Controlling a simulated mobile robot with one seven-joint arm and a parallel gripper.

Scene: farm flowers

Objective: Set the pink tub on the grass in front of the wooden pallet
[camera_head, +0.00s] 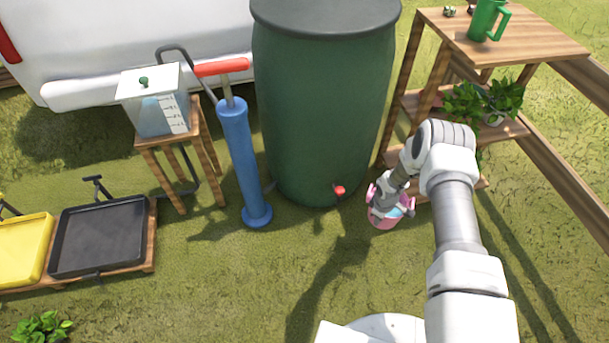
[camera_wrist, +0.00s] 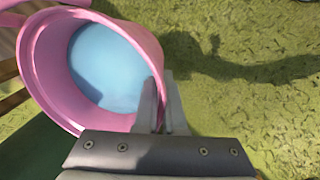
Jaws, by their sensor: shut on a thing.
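The pink tub (camera_head: 381,221) hangs from my gripper (camera_head: 383,199), low over the grass in front of the shelf stand and right of the green barrel. The tub also shows in the wrist view (camera_wrist: 47,68), with a light blue inside, probably water. My gripper (camera_wrist: 163,95) is shut on the tub's rim, one finger inside and one outside. A gap between the tub and the grass is hard to judge. The wooden pallet (camera_head: 152,245) lies at the far left with a black tray (camera_head: 97,238) and a yellow tray (camera_head: 22,250) on it.
A green barrel (camera_head: 320,110) with a red tap, a blue pump (camera_head: 240,155) and a wooden stool (camera_head: 170,147) bearing a clear tank stand between. A plant (camera_head: 40,329) sits at the lower left. The grass (camera_head: 215,290) right of the pallet is open.

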